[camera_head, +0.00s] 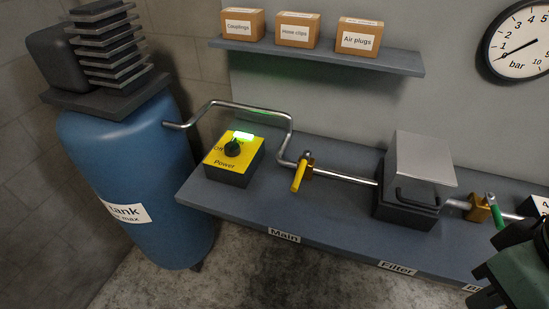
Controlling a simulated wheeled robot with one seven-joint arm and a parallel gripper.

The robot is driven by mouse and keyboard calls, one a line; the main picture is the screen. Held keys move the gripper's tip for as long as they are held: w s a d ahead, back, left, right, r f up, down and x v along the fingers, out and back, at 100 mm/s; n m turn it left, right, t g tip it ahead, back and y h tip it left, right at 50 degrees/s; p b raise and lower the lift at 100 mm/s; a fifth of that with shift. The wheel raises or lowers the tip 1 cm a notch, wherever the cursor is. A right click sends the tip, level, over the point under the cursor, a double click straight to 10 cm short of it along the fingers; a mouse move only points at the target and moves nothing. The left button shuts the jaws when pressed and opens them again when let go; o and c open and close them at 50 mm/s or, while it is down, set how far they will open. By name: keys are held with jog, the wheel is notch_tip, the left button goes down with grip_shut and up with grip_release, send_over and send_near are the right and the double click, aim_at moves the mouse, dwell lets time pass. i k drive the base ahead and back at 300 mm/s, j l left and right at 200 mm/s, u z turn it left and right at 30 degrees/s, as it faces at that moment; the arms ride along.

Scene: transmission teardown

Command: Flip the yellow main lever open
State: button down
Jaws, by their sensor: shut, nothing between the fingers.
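The yellow main lever (299,176) sits on a brass valve (307,158) in the metal pipe, behind the "Main" label (284,236). The lever points toward the front of the bench, across the pipe run (345,177) and not along it. Nothing touches it. Part of my arm, dark green and black, shows at the lower right edge, well to the right of the lever. My gripper's fingers do not show in this view.
A yellow power box (227,172) with a black knob and lit green lamp stands left of the lever. A grey filter box (406,203) and green-handled valve (496,212) are to the right. A shelf (320,53) with boxes hangs above. Bench space before the lever is clear.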

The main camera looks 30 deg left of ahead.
aim_at(304, 159)
jog(key=u, duration=1.05)
jog(key=i+l+u, duration=0.4)
jog(key=i+l, duration=0.05)
jog(key=l, duration=0.05)
